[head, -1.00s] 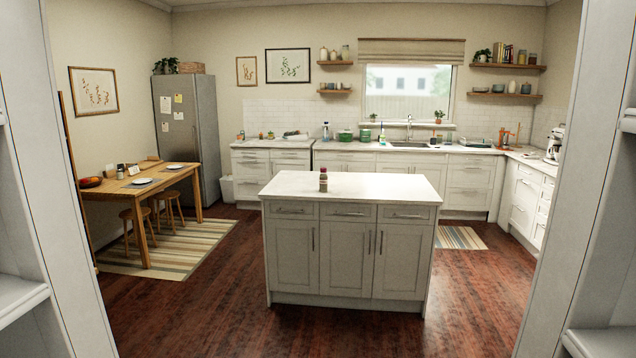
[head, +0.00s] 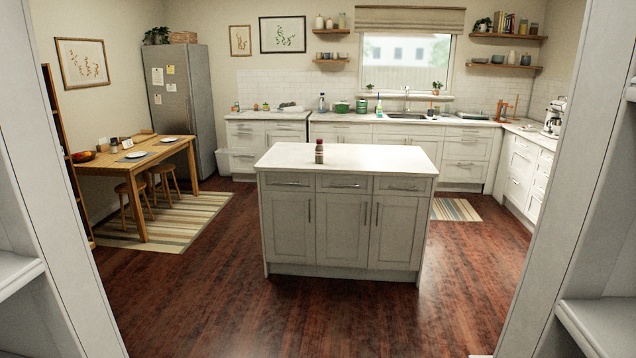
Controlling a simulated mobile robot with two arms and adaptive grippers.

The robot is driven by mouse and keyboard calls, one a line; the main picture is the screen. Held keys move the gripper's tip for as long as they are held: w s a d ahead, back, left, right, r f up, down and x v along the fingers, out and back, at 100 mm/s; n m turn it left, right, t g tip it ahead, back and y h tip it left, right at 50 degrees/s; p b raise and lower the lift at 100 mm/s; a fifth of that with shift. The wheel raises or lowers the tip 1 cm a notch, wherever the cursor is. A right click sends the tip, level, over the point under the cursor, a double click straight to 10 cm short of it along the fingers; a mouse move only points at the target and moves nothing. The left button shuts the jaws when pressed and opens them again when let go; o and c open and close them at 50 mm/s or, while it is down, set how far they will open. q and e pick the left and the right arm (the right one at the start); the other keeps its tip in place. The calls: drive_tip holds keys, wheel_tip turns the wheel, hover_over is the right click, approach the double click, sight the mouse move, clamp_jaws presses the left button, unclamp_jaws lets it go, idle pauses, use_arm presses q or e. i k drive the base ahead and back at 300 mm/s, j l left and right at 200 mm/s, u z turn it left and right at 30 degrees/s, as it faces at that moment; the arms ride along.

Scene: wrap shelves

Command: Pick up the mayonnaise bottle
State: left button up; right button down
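Neither of my grippers shows in the head view.
White shelf frames stand close on my left (head: 60,180) and right (head: 560,190), with an opening between them. Dark wooden floor (head: 300,315) lies clear up to the island. A wooden dining table (head: 130,158) with stools stands at the left.

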sight(319, 148)
drive_tip(key=i+u, duration=0.1)
drive_tip(key=i, duration=1.35)
drive_tip(key=i+z, duration=0.1)
drive_tip(key=i, duration=0.8)
drive_tip(key=i+j+z, duration=0.1)
drive_tip(key=i, duration=0.75)
drive_tip(key=j, duration=0.1)
